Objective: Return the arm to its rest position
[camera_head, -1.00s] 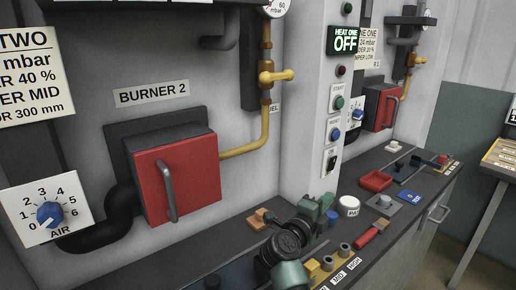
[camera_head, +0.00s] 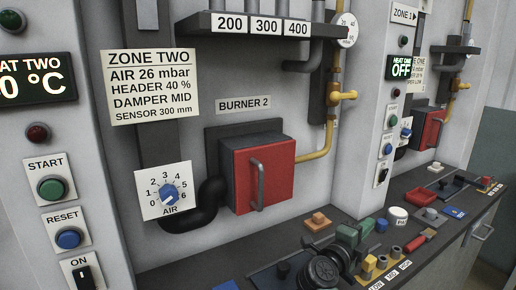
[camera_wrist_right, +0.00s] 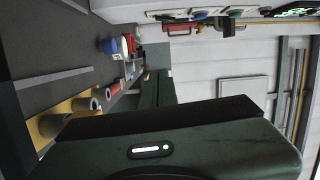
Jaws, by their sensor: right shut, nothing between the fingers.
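My right arm (camera_head: 322,270) comes in at the bottom of the head view, with a black round joint and green-grey links. Its right gripper (camera_head: 364,228) is low over the dark counter (camera_head: 215,262), right of an orange block (camera_head: 317,222). In the right wrist view the dark green fingers (camera_wrist_right: 158,88) lie together with nothing between them. The green gripper body there hides much of the lower picture. My left gripper is not in view.
Yellow and grey cylinders (camera_head: 395,251) stand close right of the gripper. The wall holds a red burner box (camera_head: 280,172), a yellow pipe (camera_head: 331,115), an air dial (camera_head: 168,192) and a control column (camera_head: 55,150).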

